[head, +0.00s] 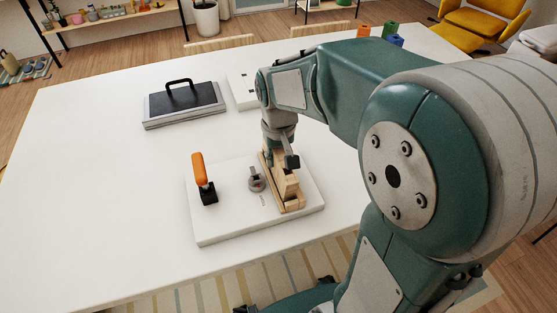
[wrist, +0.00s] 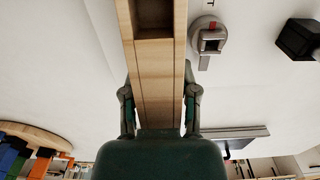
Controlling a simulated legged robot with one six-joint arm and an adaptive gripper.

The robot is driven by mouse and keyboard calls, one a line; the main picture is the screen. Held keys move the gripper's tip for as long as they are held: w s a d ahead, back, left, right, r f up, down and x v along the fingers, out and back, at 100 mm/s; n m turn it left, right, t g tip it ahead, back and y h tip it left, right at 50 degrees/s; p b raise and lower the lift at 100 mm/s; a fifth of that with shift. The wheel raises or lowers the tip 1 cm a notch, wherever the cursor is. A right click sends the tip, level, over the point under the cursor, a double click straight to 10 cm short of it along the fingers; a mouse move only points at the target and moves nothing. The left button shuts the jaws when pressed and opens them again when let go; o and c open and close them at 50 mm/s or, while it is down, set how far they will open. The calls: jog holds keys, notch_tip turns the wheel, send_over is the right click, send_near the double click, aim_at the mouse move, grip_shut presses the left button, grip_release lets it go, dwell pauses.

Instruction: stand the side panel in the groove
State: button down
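A pale wooden piece (head: 290,187) sits along the right part of a white board (head: 230,225). It has a long low strip and a taller part at its near end. In the wrist view the wood (wrist: 160,75) runs lengthwise with a fine line along it and a dark square recess at the top. I cannot tell the side panel from the grooved part. My gripper (head: 281,160) is down at the far end of the wood. In the wrist view its fingers (wrist: 160,100) are apart, one on each side of the wood; whether they press on it is unclear.
A grey knob (head: 257,181) and an orange-handled clamp (head: 199,170) with a black base stand left of the wood on the board. A dark case (head: 185,102) with a handle lies behind on the white table (head: 90,170). The table's left side is clear.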

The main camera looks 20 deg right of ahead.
dwell(0.3)
notch_tip(320, 180, up, 10)
jog(key=shift+f, duration=0.15)
jog(key=shift+w+f+g, duration=0.1)
jog(key=shift+f+g, duration=0.45)
jog(key=shift+f, duration=1.25)
jog(key=shift+f+g, duration=0.55)
jog(key=shift+f, duration=1.25)
jog(key=shift+f, duration=1.95)
jog(key=shift+c, duration=1.4)
grip_release()
jog(key=r, duration=0.4)
jog(key=w+r, duration=0.1)
jog(key=r, duration=0.2)
jog(key=w+r, duration=0.1)
jog(key=r, duration=0.3)
jog(key=shift+w+r, duration=0.15)
jog(key=shift+r, duration=0.15)
